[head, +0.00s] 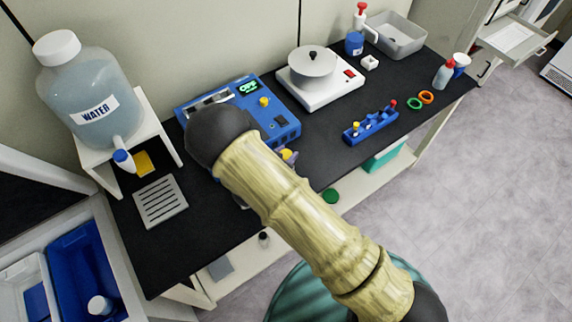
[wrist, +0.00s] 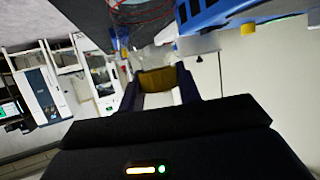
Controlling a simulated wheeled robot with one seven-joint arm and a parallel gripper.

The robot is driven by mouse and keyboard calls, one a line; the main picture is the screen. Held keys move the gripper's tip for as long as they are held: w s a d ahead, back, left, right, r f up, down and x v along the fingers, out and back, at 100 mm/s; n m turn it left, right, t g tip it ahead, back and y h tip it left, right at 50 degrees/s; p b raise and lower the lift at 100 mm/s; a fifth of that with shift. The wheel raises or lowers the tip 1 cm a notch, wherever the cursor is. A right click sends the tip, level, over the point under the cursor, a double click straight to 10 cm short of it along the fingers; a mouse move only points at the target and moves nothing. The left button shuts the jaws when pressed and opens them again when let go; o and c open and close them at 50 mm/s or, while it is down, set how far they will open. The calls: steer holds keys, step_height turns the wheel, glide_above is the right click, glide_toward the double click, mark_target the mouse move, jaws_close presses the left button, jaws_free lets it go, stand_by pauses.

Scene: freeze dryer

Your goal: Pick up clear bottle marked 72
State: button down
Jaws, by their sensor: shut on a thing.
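In the wrist view my gripper (wrist: 158,88) has its dark fingers closed around a clear bottle (wrist: 155,56). A mustard-yellow part (wrist: 157,79) shows between the fingers, with a pale patch below it. I cannot read a number on the bottle. In the head view my arm covers the gripper and the bottle. A small yellow-topped piece peeks out just right of the arm, beside the blue machine (head: 283,122).
The black bench top (head: 225,232) holds a water jug (head: 88,98) on a white stand, a metal grate (head: 160,201), a white hotplate with a pot (head: 318,92), a blue rack (head: 371,125), coloured rings and small bottles. A grey bin (head: 400,38) stands at the far end.

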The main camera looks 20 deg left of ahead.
steer(key=shift+r, duration=0.1)
step_height(320, 180, up, 10)
steer(key=shift+f+b, duration=0.1)
steer(key=shift+b, duration=0.95)
